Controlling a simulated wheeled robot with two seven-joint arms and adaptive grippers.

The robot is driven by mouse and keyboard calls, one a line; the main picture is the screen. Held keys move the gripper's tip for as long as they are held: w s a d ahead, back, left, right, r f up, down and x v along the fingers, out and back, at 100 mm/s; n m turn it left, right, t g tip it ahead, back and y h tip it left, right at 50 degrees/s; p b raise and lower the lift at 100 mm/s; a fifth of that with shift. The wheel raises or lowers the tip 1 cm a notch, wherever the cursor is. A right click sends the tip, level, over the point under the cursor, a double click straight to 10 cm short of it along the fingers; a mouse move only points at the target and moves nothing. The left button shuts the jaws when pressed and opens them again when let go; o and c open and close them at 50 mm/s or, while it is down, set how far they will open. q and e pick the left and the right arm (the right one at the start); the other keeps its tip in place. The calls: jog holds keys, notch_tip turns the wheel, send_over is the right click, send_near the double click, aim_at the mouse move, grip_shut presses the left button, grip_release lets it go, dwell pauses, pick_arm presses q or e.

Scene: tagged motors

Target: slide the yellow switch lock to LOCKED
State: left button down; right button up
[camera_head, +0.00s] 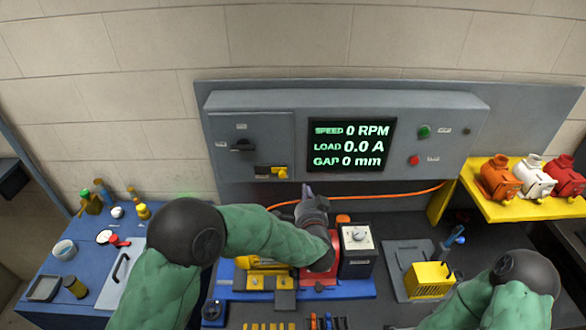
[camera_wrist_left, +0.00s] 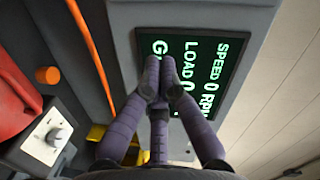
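The yellow switch lock (camera_head: 271,172) sits low on the front of the grey control cabinet (camera_head: 240,102), left of the display and below a black rotary handle (camera_head: 243,145). Its lettering is too small to read. My left gripper (camera_head: 307,190) is just below the cabinet's lower edge, to the right of the lock and apart from it. In the left wrist view its fingertips (camera_wrist_left: 159,75) are together with nothing visible between them, in front of the display. I do not make out the lock in that view.
The display (camera_head: 350,145) reads 0 RPM, 0.0 A and 0 mm. An orange cable (camera_head: 385,195) runs below the cabinet. A dial box (camera_head: 357,250) and a yellow bin (camera_head: 429,280) stand on the bench. Motors sit on a yellow shelf (camera_head: 510,207) at right.

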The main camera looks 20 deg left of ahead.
pick_arm(q)
jog(key=shift+r, duration=0.2)
jog(key=w+a+f, duration=0.1)
jog(key=w+a, duration=0.1)
jog(key=w, duration=0.1)
jog(key=w+a+f+p, duration=0.1)
jog(key=w+a, duration=0.1)
jog(key=w, duration=0.1)
jog(key=w+a+f+p, duration=0.1)
jog(key=w+a, duration=0.1)
jog(key=a, duration=0.1)
jog(key=shift+w, duration=0.4)
dwell(0.3)
